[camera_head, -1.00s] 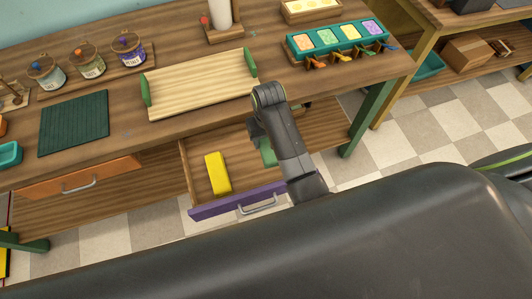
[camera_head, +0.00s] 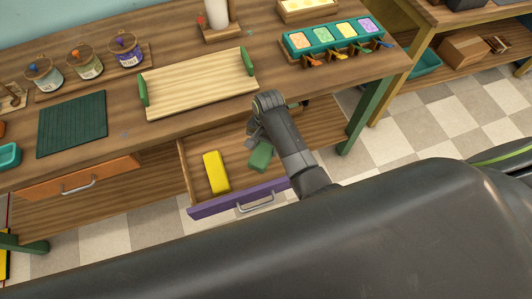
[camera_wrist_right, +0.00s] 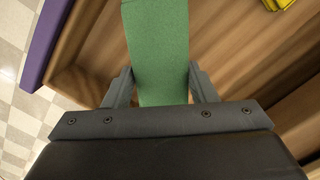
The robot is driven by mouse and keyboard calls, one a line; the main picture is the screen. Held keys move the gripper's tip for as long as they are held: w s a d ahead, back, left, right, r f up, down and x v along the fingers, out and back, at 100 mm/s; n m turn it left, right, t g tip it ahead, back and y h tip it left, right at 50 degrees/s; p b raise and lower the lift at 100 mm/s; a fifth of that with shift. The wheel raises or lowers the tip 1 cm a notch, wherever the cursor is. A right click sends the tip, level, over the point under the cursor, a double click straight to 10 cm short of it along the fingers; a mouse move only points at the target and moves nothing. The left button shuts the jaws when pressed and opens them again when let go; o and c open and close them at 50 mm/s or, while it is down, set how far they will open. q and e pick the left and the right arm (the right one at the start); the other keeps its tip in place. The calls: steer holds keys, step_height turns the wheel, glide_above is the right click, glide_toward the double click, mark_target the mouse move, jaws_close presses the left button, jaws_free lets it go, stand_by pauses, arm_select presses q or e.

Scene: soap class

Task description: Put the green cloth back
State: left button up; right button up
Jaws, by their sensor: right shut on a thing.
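The green cloth (camera_head: 261,155) is at the open drawer with the purple front (camera_head: 238,199). My right gripper (camera_head: 254,132) is shut on the cloth, and the arm hides part of both. In the right wrist view the cloth (camera_wrist_right: 158,50) lies between the two fingers (camera_wrist_right: 157,85), with the wooden drawer floor behind it. I cannot tell whether the cloth touches the floor. A yellow block-like thing (camera_head: 216,172) lies in the drawer to the left of the cloth. My left gripper is not in view.
The table top above the drawer holds a slatted wooden tray (camera_head: 198,84) with green handles, a dark green mat (camera_head: 72,124), several jars and a teal rack (camera_head: 337,38). A shut drawer with an orange front (camera_head: 82,177) is to the left.

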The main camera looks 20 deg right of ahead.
mark_target(266, 154)
steer(key=shift+f, duration=2.65)
steer(key=shift+f, duration=0.1)
steer(key=shift+f+b, duration=0.1)
steer(key=shift+b, duration=0.2)
steer(key=o, duration=1.1)
steer(key=r, duration=0.8)
steer(key=r+p, duration=0.1)
steer(key=r, duration=0.3)
steer(key=shift+w+d+r, duration=0.2)
steer(key=shift+w+d, duration=0.1)
steer(key=shift+w, duration=0.05)
